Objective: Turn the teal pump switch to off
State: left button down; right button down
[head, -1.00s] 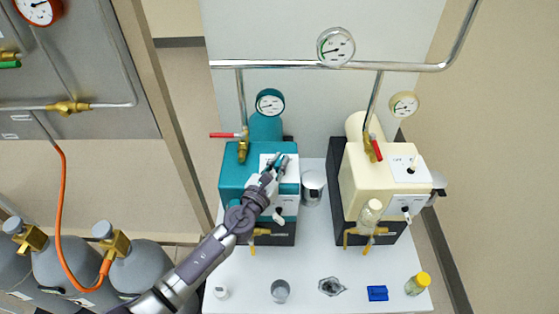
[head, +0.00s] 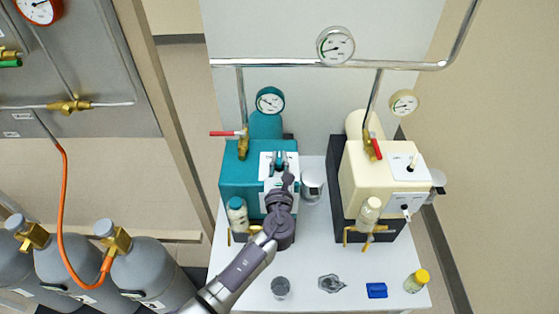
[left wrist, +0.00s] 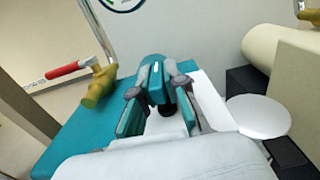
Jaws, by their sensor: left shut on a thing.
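The teal pump (head: 232,178) stands on the left of the white table, and its teal body also shows in the left wrist view (left wrist: 72,140). A white plate (left wrist: 212,102) lies on its top. The teal switch handle (left wrist: 156,82) rises from a dark base on that plate. My left gripper (head: 281,162) is over the plate with its fingers on both sides of the handle, shut on it. The gripper hides most of the switch and its markings in the head view. My right gripper is not in view.
A cream pump (head: 352,180) stands to the right, with a metal cup (head: 312,182) between the pumps. A red-handled valve (head: 240,137) is behind left of the plate. A bottle (head: 237,214) is at the teal pump's front. Small items, including a blue one (head: 376,290), lie along the table front.

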pick_arm(q)
jog(key=c, duration=1.2)
grip_release()
jog(key=shift+s, duration=0.15)
jog(key=s, duration=1.1)
jog(key=shift+s, duration=0.4)
jog(key=shift+a, duration=0.1)
